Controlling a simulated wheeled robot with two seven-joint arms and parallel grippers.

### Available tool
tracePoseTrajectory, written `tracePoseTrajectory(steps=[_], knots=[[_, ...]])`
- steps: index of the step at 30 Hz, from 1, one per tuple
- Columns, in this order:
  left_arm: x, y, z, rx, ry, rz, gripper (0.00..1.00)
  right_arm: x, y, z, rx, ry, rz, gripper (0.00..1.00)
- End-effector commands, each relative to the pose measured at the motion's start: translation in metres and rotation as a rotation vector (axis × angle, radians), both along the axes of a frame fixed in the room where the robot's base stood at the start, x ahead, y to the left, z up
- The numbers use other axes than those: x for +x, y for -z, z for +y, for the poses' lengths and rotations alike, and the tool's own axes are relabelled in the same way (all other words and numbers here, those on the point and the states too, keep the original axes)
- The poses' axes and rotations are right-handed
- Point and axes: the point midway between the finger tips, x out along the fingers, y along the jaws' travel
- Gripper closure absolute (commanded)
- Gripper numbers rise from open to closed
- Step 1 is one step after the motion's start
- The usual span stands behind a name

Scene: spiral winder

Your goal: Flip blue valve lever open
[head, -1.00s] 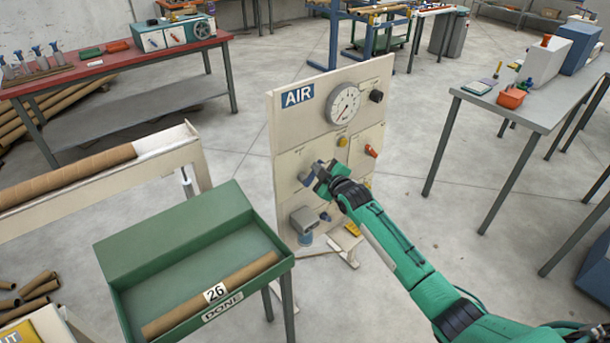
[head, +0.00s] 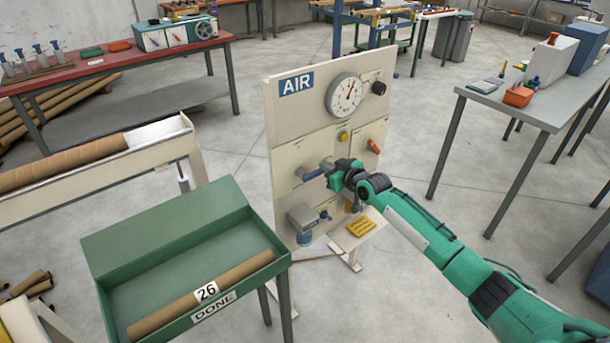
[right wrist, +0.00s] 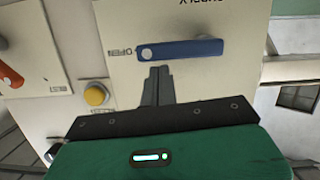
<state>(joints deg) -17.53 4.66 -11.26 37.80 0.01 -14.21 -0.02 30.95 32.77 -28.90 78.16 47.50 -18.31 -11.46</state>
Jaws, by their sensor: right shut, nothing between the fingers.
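The blue valve lever (head: 312,174) is on the pale AIR panel (head: 284,118). My left gripper is not in view.
An orange-red lever (head: 373,146) and a yellow button (head: 343,137) sit near on the panel. A grey-blue filter unit (head: 304,218) and a small shelf (head: 374,222) stick out below. A green DONE tray (head: 100,262) stands at front left.

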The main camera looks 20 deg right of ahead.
Motion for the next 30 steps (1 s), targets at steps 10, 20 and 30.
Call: tracePoseTrajectory(steps=[10,20,30], knots=[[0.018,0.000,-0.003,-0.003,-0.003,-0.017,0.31,0.000,0.003,0.000,-0.002,0.000,-0.001,1.00],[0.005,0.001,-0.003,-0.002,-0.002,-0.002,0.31,0.000,0.003,0.000,-0.003,0.000,-0.001,1.00],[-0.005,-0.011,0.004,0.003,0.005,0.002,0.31,0.002,-0.023,0.002,-0.002,0.001,-0.003,1.00]])
